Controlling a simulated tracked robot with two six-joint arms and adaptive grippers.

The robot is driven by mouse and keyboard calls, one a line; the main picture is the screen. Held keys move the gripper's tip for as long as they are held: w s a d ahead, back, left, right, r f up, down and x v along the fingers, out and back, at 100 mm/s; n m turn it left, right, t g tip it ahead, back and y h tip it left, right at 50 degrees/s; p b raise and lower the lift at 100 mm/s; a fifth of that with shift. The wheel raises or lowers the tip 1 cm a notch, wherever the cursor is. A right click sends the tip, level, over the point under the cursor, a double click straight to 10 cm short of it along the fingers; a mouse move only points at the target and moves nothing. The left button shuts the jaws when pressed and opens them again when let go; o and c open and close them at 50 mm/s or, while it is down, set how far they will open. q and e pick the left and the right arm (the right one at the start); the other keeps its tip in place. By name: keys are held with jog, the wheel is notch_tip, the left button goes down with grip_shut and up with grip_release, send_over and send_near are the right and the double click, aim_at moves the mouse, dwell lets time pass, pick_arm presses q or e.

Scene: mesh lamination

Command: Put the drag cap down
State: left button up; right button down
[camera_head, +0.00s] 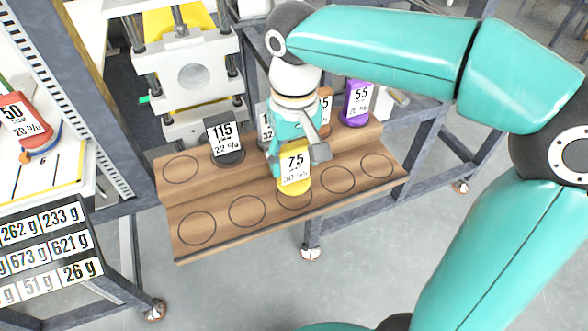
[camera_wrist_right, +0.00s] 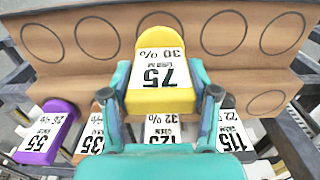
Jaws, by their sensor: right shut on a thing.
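My right gripper (camera_head: 296,150) is shut on a yellow block (camera_head: 295,181) labelled 75 and 30 %, which I take for the drag cap. The fingers grip its two sides in the right wrist view (camera_wrist_right: 161,100). The block stands over the middle circle of the front row on the wooden rack (camera_head: 220,238). Its foot overlaps that circle; whether it touches the wood I cannot tell. My left gripper is not in view.
The back row holds a black block labelled 115 (camera_head: 224,140), a purple block labelled 55 (camera_head: 356,104), and others partly hidden by my gripper. Other front circles are empty. A press (camera_head: 190,75) stands behind. An orange-red block labelled 50 (camera_head: 24,125) is at left.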

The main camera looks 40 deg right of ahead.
aim_at(294, 180)
jog(key=shift+f, duration=1.7)
jog(key=shift+c, duration=1.4)
grip_release()
jog(key=shift+f, duration=0.1)
notch_tip(294, 180, up, 12)
jog(key=shift+r+p, duration=0.1)
jog(key=shift+p, duration=0.55)
